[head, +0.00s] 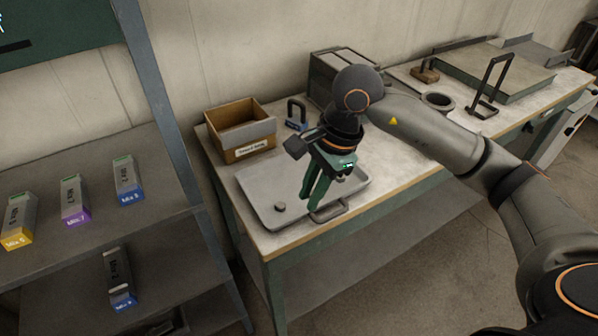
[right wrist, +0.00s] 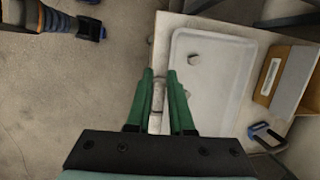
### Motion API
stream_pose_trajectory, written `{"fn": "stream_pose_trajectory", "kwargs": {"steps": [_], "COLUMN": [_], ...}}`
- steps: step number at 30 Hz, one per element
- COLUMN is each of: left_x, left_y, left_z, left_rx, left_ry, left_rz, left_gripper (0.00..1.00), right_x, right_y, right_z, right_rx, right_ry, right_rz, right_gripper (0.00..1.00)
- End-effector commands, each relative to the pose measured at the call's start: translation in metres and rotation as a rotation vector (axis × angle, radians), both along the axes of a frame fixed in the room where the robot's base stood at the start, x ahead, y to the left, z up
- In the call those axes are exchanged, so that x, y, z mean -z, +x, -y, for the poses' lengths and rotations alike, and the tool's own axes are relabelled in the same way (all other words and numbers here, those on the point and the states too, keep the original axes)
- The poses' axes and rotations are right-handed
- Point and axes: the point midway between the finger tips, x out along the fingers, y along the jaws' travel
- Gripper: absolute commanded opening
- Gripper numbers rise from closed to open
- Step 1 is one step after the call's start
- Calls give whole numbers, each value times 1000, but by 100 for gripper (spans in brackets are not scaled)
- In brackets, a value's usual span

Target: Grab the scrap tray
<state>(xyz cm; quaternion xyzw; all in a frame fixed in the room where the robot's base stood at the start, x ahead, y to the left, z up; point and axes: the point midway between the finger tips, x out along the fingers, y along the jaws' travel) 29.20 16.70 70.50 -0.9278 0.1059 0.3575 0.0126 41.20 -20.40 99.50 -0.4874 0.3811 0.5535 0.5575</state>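The scrap tray, a shallow grey metal tray (head: 262,208), lies on the table's near left corner with a small dark lump (head: 280,207) in it. Its looped handle (head: 330,211) stands at the near edge. In the right wrist view the tray (right wrist: 215,90) shows from above with the lump (right wrist: 194,59). My right gripper (head: 312,200) points down at the handle edge of the tray. Its green fingers (right wrist: 159,74) are apart, with part of the handle showing between them; contact cannot be told. A dark blue-banded part at the right wrist view's upper left looks like my left arm.
An open cardboard box (head: 241,130) stands behind the tray, next to a blue-based weight with a handle (head: 297,114). A grey metal box (head: 340,65) is at the back. A shelf (head: 150,165) with several labelled Mix packs is on the left.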

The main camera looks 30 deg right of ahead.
Motion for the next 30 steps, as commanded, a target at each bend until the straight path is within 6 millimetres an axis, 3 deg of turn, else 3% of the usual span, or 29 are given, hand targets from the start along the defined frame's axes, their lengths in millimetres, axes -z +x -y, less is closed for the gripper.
{"fn": "stream_pose_trajectory", "kwargs": {"steps": [1,3,6,15,23,30], "left_x": [-2,-2,-1,-1,-3,-10], "left_y": [0,-1,-3,-6,-6,-6], "left_z": [0,0,0,-1,-1,-1], "left_rx": [-1,-2,-2,-3,-3,-4], "left_ry": [-1,-1,0,1,2,2], "left_rz": [0,-1,-5,-13,-15,-15], "left_gripper": [50,50,50,50,50,50], "right_x": [-10,-18,-20,29,51,86], "right_y": [6,11,14,23,26,30], "right_z": [20,39,53,55,54,54], "right_rx": [6,17,25,28,28,29], "right_ry": [-81,-164,-223,-232,-231,-229], "right_rz": [34,60,73,72,75,71], "right_gripper": [20,20,20,20,20,20]}}
